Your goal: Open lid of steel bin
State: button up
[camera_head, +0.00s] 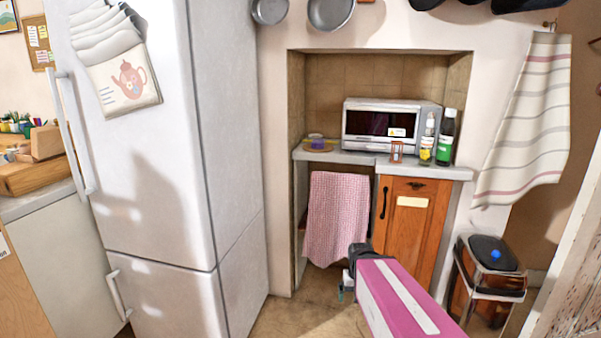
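The steel bin (483,301) stands on the floor at the lower right, by the wall under the hanging striped towel. Its body is shiny and reflects brown tones. Its dark lid (480,247) is on top and looks closed, with a small blue spot on it. My gripper (347,288) is at the end of my pink arm, left of the bin and apart from it, in front of the alcove. It is small and dark here, and its fingers are too unclear to show whether they are open.
A tall white fridge (150,180) stands at the left. The alcove holds a microwave (388,124) and bottles (446,138) on a counter above a wooden cabinet (410,222). A striped towel (530,120) hangs above the bin. A whitish worn panel (570,285) borders the right edge.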

aim_at(491, 250)
jog(key=z, duration=0.95)
